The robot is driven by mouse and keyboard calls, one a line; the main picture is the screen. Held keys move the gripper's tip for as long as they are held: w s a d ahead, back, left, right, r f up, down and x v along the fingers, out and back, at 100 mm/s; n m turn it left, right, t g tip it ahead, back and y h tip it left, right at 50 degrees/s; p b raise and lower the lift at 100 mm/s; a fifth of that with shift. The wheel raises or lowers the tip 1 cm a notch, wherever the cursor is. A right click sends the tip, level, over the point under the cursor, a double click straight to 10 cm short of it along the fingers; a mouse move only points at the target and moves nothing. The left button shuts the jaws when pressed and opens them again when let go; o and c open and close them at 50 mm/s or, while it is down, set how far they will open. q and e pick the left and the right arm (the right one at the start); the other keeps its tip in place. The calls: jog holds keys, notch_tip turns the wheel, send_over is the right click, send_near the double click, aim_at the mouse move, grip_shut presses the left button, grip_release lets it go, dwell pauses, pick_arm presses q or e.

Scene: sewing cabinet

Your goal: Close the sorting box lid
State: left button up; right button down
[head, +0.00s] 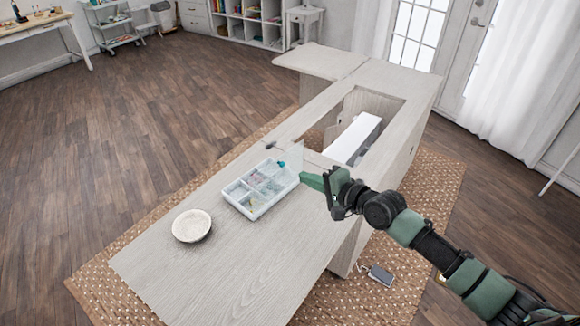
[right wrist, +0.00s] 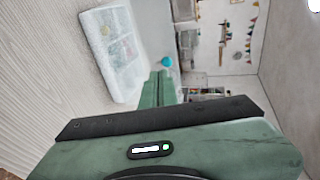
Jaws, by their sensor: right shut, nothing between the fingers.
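The sorting box (head: 248,207) is a pale, shallow tray with several compartments on the wooden cabinet top. Small items lie in some compartments. A clear lid (head: 293,154) seems to stand raised along the box's far edge; its outline is faint. My right gripper (head: 308,181) is shut and empty, with its green fingertips beside the box's right end. I cannot tell whether they touch the box or lid. In the right wrist view the shut fingers (right wrist: 163,78) point past the box (right wrist: 112,55). My left gripper is not in view.
A small teal object (head: 281,163) is at the box's far edge, also in the right wrist view (right wrist: 167,61). A round pale dish (head: 191,226) sits left of the box. A cabinet opening with a white sewing machine (head: 353,138) lies beyond. The near tabletop is clear.

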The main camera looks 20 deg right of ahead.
aim_at(283, 165)
jog(key=x, duration=0.3)
jog(key=r+x, duration=0.1)
jog(key=x, duration=0.1)
jog(key=shift+w, duration=0.1)
jog(key=shift+p+x, duration=0.35)
jog(key=shift+x, duration=0.6)
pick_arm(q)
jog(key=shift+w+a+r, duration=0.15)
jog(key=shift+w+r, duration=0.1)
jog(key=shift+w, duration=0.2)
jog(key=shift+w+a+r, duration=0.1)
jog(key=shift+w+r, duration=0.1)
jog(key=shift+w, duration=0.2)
pick_arm(e)
jog(key=shift+r, duration=0.1)
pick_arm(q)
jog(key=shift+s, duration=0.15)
pick_arm(e)
jog(key=shift+r, duration=0.1)
